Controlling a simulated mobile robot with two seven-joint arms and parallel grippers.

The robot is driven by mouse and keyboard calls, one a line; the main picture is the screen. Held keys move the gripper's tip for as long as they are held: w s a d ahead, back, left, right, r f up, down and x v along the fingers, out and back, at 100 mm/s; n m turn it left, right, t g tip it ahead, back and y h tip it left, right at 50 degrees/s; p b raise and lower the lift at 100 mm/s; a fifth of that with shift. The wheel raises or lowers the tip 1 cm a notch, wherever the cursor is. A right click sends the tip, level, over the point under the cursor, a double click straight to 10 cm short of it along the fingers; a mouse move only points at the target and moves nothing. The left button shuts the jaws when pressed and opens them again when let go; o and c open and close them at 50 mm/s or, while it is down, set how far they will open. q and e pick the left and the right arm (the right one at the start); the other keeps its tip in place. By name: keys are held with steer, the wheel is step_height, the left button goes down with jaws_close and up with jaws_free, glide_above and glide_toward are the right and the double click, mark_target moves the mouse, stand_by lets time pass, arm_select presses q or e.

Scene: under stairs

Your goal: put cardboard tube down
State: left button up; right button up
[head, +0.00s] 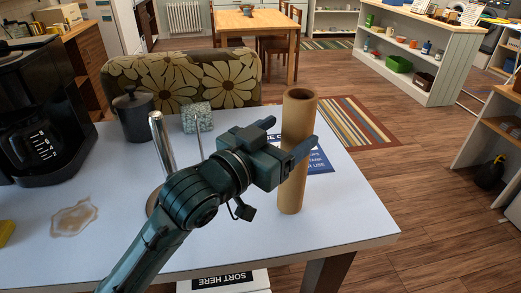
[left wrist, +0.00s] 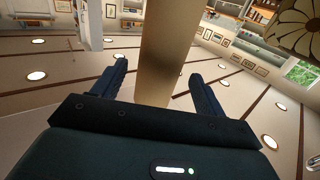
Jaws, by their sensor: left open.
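The cardboard tube (head: 291,190) is a tall, plain brown cylinder. It stands upright on the white table (head: 340,215), near the table's right front part. My left gripper (head: 290,138) is open around the tube's middle, one finger on each side. In the left wrist view the tube (left wrist: 170,50) runs between the two spread fingers (left wrist: 158,75), with a gap showing beside the left finger. The near finger hides a strip of the tube in the head view. My right gripper is not in view.
A metal post (head: 161,140), a speckled block (head: 197,118), a dark canister (head: 134,117) and a black coffee maker (head: 40,120) stand left of the gripper. A blue printed sign (head: 319,160) lies behind the tube. A brown spill (head: 74,218) marks the left front. The table's right front is bare.

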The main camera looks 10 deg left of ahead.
arm_select(q)
steer(key=v, duration=0.7)
steer(key=shift+s+a, duration=0.2)
steer(key=shift+s, duration=0.15)
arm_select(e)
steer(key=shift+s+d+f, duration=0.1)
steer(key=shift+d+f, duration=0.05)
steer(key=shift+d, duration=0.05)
